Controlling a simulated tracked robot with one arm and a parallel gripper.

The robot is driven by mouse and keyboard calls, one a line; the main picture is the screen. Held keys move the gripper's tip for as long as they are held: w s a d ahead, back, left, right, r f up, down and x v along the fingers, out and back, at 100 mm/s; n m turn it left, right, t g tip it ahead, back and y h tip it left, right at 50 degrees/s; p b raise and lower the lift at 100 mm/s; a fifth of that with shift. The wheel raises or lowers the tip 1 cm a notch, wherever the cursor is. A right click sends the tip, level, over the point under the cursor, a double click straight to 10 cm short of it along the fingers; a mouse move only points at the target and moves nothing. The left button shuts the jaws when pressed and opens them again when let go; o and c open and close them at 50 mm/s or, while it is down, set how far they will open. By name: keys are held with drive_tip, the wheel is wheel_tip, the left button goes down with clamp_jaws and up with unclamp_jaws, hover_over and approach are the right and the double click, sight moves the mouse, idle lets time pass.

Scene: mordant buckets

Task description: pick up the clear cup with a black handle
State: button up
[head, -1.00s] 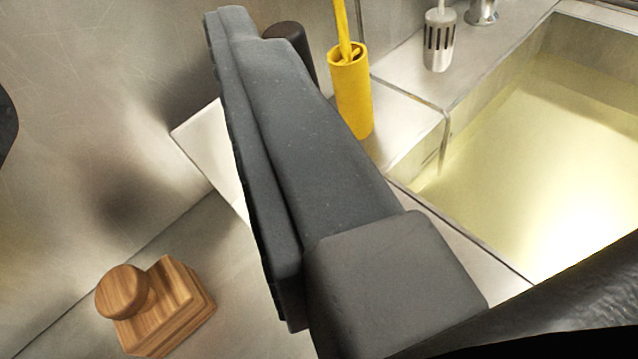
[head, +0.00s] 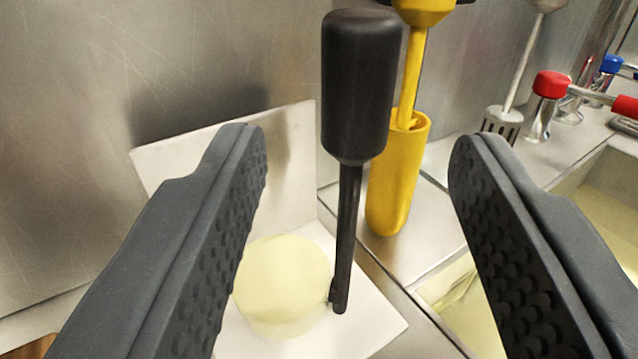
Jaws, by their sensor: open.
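The clear cup (head: 281,287) stands on a white stand or tray (head: 375,324) and shows pale yellow inside. Its black handle (head: 358,88) rises upright from the cup's right side, with a thick grip on a thin shaft. My gripper (head: 355,150) is wide open, one finger left of the handle and one right of it. The handle stands between the fingers in the picture, closer to the left one. I see no finger touching it. The lower left of the cup is partly near or behind the left finger.
A yellow holder with a yellow-handled tool (head: 398,175) stands just behind and right of the handle. A slotted metal utensil (head: 503,120) and red-topped taps (head: 550,88) are farther right. A basin of yellowish liquid (head: 470,318) lies at the lower right. A metal wall rises behind.

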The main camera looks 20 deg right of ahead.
sight(357, 109)
drive_tip(key=shift+r+b+x, duration=0.2)
drive_tip(key=shift+b+x, duration=0.5)
drive_tip(key=shift+x, duration=2.35)
drive_tip(key=shift+c, duration=0.3)
clamp_jaws()
